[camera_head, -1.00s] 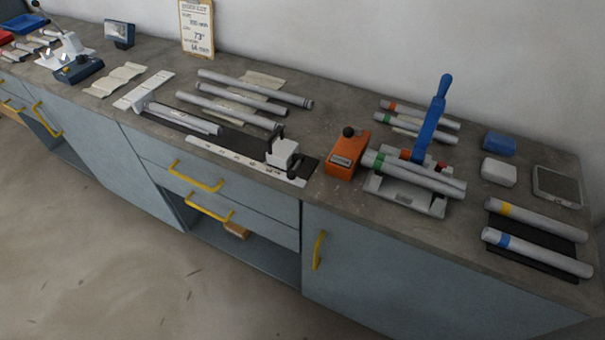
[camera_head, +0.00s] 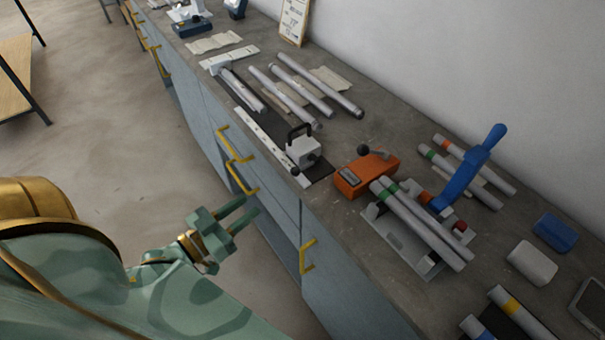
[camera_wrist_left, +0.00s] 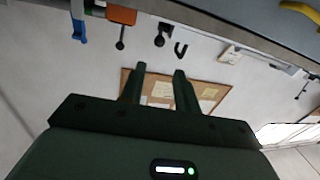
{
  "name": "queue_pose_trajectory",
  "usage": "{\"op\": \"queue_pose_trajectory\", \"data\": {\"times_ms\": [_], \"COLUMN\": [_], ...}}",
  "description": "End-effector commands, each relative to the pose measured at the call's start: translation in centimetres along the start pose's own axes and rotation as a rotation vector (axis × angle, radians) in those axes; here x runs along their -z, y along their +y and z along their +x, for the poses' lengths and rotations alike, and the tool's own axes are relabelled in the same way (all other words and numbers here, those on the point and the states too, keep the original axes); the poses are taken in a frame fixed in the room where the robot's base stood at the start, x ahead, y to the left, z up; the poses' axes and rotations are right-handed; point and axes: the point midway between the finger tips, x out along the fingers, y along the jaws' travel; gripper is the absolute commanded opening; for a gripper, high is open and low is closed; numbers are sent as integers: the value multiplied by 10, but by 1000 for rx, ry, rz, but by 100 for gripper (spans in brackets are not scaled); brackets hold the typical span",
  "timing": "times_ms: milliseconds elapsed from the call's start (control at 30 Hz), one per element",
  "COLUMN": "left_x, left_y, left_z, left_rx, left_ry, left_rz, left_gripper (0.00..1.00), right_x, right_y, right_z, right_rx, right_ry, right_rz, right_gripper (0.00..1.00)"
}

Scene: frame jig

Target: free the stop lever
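The stop is a white block (camera_head: 303,152) on the scale rail (camera_head: 262,139) of the bench, with a black looped handle (camera_head: 299,130) on top and a dark knob (camera_head: 296,170) low at its front. I cannot tell for sure which part is the lever. The handle (camera_wrist_left: 181,50) also shows upside down in the left wrist view. My left gripper (camera_head: 250,205) is open and empty, in front of the drawers, apart from the stop. Its two spread fingers (camera_wrist_left: 158,73) show in the left wrist view with nothing between them. My right gripper is not in view.
An orange box (camera_head: 366,175) with a black knob stands right of the stop. Beyond it is a grey fixture (camera_head: 397,238) with tubes and a blue lever (camera_head: 468,170). Loose tubes (camera_head: 320,84) lie behind the rail. Yellow drawer handles (camera_head: 241,174) stick out near my left gripper.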

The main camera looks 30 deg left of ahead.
Motion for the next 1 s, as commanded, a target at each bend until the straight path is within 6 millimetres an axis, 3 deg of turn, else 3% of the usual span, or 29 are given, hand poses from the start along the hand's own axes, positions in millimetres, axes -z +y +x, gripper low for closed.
{"op": "queue_pose_trajectory", "data": {"times_ms": [133,500,700,1000], "left_x": [0,-2,-2,-2], "left_y": [0,0,0,0], "left_z": [34,122,144,148], "left_rx": [0,0,0,0], "left_ry": [5,-1,-3,-5], "left_rz": [1,2,1,1], "left_gripper": [32,32,32,32], "right_x": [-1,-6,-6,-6], "right_y": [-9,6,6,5], "right_z": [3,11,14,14], "right_rx": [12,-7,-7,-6], "right_ry": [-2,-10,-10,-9], "right_rz": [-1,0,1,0], "right_gripper": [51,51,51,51]}}
